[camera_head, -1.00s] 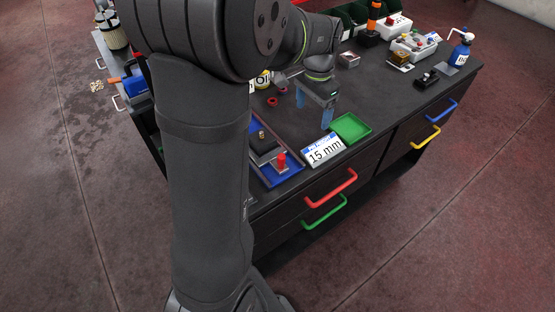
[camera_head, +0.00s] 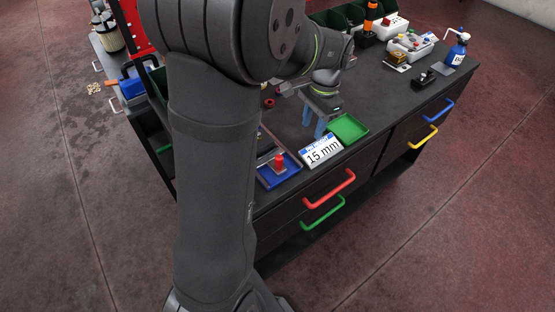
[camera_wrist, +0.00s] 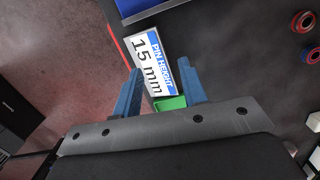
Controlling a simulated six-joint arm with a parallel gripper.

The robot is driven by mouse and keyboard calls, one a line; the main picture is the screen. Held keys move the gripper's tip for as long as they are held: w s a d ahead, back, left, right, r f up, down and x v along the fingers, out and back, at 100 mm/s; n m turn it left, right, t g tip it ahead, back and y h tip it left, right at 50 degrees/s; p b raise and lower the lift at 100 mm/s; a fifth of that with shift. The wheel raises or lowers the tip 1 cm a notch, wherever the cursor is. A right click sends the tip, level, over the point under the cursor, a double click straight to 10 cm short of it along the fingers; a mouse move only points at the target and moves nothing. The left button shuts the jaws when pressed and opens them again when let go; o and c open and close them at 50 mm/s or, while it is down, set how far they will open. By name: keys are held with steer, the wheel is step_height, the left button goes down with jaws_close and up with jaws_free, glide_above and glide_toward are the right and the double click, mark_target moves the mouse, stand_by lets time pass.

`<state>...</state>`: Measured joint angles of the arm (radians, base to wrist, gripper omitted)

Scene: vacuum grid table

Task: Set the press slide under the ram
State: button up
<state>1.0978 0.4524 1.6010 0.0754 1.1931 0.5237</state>
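A red knob (camera_head: 279,161) stands on a grey part inside the blue tray (camera_head: 283,180) at the near left of the bench. My arm hides much of that tray and whatever stands behind the knob, so I cannot clearly make out the press slide or the ram. My gripper (camera_head: 314,121) is above the bench, right of the knob and behind the sign. In the wrist view my gripper (camera_wrist: 160,80) has its two blue fingers apart with nothing held between them. The edge of a blue tray shows at the top of the wrist view (camera_wrist: 135,8).
A "15 mm" pin height sign (camera_head: 320,150) and a green tray (camera_head: 348,128) lie along the front edge. Red rings (camera_wrist: 302,20) lie on the dark bench top. A blue spray bottle (camera_head: 457,52) and a small black device (camera_head: 428,77) stand at right.

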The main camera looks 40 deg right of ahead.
steer(key=s+a+f+m+y, duration=0.1)
steer(key=s, duration=0.1)
steer(key=s+f+t+y, duration=0.1)
steer(key=s+f, duration=0.1)
steer(key=s+a+f+m+y, duration=0.1)
steer(key=shift+s+a+f+m, duration=0.2)
steer(key=shift+s+a+m, duration=0.1)
steer(key=shift+s, duration=0.1)
steer(key=s+a+f+m+t+y, duration=0.2)
steer(key=s+a+m+t+y, duration=0.1)
steer(key=s+a+m+t, duration=0.15)
steer(key=m+t+h, duration=0.3)
steer(key=m+t, duration=0.4)
steer(key=t, duration=0.5)
glide_toward(279, 159)
steer(key=x, duration=0.7)
steer(key=f+x, duration=0.1)
steer(key=x, duration=0.2)
steer(key=shift+w+d+f, duration=0.1)
steer(key=shift+w+d, duration=0.15)
steer(key=shift+w, duration=0.1)
jaws_close()
